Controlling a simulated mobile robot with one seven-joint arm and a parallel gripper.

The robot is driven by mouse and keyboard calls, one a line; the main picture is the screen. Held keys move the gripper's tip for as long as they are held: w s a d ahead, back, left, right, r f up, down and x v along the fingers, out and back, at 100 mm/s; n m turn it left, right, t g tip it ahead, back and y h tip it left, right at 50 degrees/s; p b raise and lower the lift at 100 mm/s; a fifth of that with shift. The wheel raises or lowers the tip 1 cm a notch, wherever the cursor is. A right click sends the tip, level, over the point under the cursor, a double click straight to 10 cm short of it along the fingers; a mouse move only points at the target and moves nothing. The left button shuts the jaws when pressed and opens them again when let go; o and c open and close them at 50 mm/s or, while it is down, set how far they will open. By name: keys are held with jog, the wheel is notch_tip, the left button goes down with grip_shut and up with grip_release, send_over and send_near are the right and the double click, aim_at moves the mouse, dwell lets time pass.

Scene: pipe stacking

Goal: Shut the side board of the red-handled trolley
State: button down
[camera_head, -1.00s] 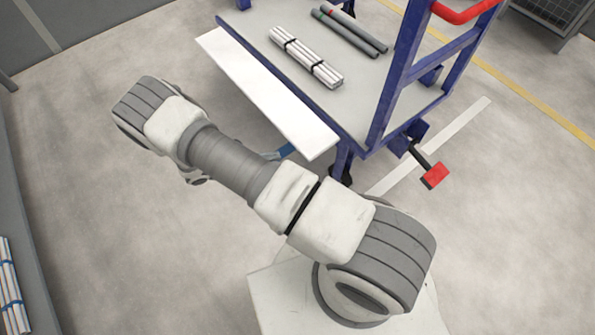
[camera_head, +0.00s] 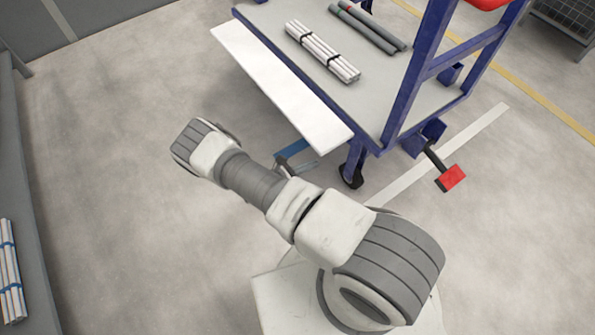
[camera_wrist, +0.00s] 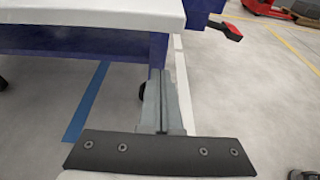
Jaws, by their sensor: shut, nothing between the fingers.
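In the wrist view the board (camera_wrist: 90,13) crosses the top left, above a dark blue beam (camera_wrist: 80,42). My gripper (camera_wrist: 163,78) is shut and empty. Its fingertips point at the area by the beam's right end, lower than the board in the picture. Whether they touch anything I cannot tell.
White pipes (camera_head: 322,52) in a strapped bundle and grey pipes (camera_head: 368,29) lie on the deck. A red pedal (camera_head: 452,178) sticks out low at the trolley's right end. More pipes (camera_head: 10,270) lie at the far left. The floor left of the board is clear.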

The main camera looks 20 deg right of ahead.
jog(key=shift+r, duration=1.95)
jog(key=shift+r, duration=0.15)
jog(key=shift+r+p, duration=0.3)
jog(key=shift+p, duration=0.25)
